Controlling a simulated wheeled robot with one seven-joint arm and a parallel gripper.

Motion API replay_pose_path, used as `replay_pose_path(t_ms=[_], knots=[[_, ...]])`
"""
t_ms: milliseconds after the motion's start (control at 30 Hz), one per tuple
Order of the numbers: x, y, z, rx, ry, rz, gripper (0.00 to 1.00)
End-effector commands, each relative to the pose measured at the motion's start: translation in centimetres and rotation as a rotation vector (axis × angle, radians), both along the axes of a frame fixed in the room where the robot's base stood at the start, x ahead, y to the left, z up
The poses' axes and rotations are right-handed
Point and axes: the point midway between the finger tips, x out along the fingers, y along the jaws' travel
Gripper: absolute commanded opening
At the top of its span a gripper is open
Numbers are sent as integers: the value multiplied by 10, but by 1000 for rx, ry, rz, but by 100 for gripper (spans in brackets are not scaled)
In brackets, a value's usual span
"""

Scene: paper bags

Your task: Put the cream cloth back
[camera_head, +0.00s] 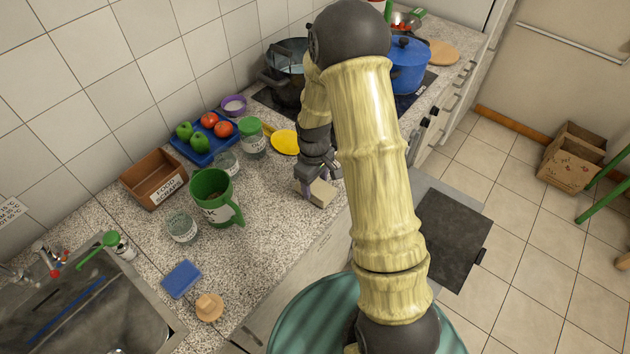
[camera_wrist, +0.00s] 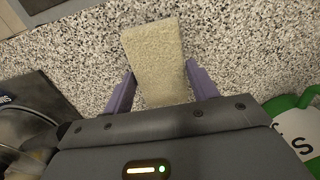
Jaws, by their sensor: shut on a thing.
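The cream cloth (camera_head: 322,193) is a small folded, block-like pad near the front edge of the counter. In the wrist view the cream cloth (camera_wrist: 153,50) lies between the two purple fingers and sticks out beyond them. My gripper (camera_head: 318,183) is shut on it, with one finger against each side; the fingers also show in the wrist view (camera_wrist: 160,88). Speckled counter shows around the cloth. I cannot tell whether the cloth touches the counter or is held just above it.
The speckled counter (camera_head: 255,260) is clear left of the cloth. A blue sponge (camera_head: 182,279) lies by the sink (camera_head: 75,315); pots stand on the stove.

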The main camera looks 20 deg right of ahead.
Motion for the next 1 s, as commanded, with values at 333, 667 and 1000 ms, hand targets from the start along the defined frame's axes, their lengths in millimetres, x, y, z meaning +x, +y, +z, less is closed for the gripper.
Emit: replay_pose_path(t_ms=[333,667,1000], knots=[[0,0,-5,0,-1,0,37],[0,0,-7,0,-1,0,80],[1,0,3,0,-5,-1,80]])
